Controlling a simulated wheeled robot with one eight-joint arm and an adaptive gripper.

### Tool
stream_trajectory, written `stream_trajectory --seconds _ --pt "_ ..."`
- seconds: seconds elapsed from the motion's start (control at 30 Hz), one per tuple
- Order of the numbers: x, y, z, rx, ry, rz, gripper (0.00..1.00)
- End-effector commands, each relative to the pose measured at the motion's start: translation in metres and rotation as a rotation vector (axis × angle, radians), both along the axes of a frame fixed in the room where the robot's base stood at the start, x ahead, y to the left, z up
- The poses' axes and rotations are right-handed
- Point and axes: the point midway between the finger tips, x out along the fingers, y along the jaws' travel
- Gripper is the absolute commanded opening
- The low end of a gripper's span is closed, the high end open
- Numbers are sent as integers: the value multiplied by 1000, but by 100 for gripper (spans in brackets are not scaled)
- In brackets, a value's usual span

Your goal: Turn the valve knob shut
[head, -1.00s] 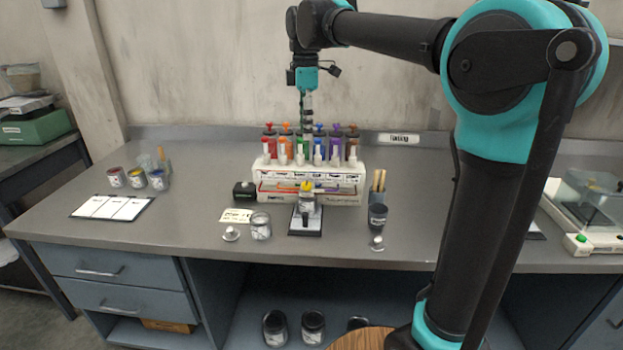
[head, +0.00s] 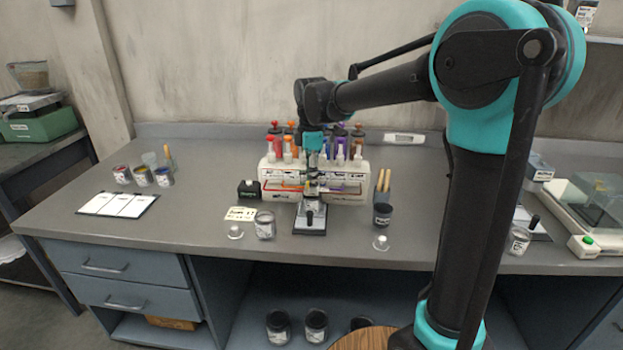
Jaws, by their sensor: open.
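The paint dispenser (head: 357,182) is a white rack with coloured bottles and a row of labelled outlets on the bench. My gripper (head: 312,182) hangs down in front of its middle, over the small black stand (head: 310,219). The gripper is open. The yellow valve knob at the dispenser's front centre is hidden behind or between the fingers, and I cannot tell whether they touch it. A lever or handle stands upright on the stand below the gripper.
An open grey can (head: 265,224) and a note card (head: 240,213) stand left of the stand, near a black box (head: 250,189). A dark cup (head: 382,214) and a brush holder (head: 383,186) are to the right. The bench left of the note is mostly clear up to a clipboard (head: 118,203).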

Motion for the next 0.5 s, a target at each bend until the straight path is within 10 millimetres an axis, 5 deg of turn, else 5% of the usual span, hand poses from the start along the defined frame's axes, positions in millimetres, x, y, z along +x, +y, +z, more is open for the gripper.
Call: stream_trajectory --seconds 0.3,0.5 --pt "0 0 -2 0 0 0 46" --pt "0 0 -2 0 0 0 21"
